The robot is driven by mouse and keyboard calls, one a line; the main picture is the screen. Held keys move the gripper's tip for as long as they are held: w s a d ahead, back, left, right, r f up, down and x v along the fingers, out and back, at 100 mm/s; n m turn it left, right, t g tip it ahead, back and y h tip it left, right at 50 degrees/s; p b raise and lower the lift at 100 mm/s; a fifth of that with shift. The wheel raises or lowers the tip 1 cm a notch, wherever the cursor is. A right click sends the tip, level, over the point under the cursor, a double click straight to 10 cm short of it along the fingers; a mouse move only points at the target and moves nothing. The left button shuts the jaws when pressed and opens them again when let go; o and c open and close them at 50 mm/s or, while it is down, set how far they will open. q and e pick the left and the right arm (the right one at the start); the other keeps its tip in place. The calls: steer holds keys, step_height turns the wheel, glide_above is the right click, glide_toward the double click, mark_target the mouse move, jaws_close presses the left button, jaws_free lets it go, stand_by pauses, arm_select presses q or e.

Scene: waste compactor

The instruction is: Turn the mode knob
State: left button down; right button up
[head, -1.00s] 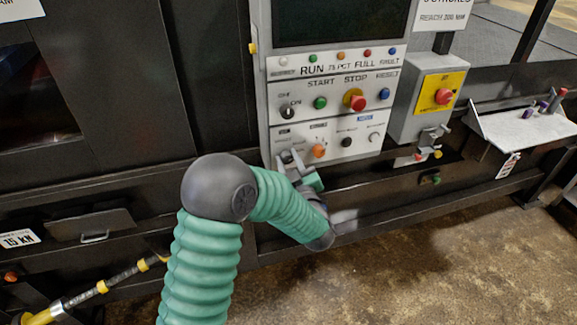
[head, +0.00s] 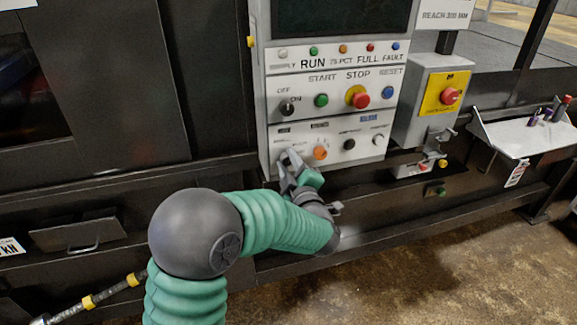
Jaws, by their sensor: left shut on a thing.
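My left gripper (head: 290,163) is at the lower left of the grey control panel (head: 318,180), below and left of the orange knob (head: 320,152). Its fingers are shut on a small control at the left end of the bottom row, which I take for the mode knob. The fingers hide that knob, so its pointer and setting do not show. The small labels on this row are too blurred to read. My right gripper is not in view.
The row above has a black OFF/ON switch (head: 287,107), a green start button (head: 321,100), a red stop button (head: 361,100) and a blue reset button (head: 388,93). A yellow-plated emergency box (head: 441,93) and a shelf (head: 530,134) stand to the right.

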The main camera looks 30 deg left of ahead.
arm_select(q)
steer(key=shift+s+f, duration=0.1)
steer(key=shift+f, duration=0.3)
steer(key=c, duration=1.3)
jaws_free()
steer(key=shift+o, duration=1.2)
steer(key=shift+d+r, duration=0.1)
steer(key=shift+r, duration=0.2)
steer(key=shift+d, duration=0.1)
steer(key=shift+s+d, duration=0.3)
steer(key=b+v, duration=0.2)
steer(key=v, duration=1.4)
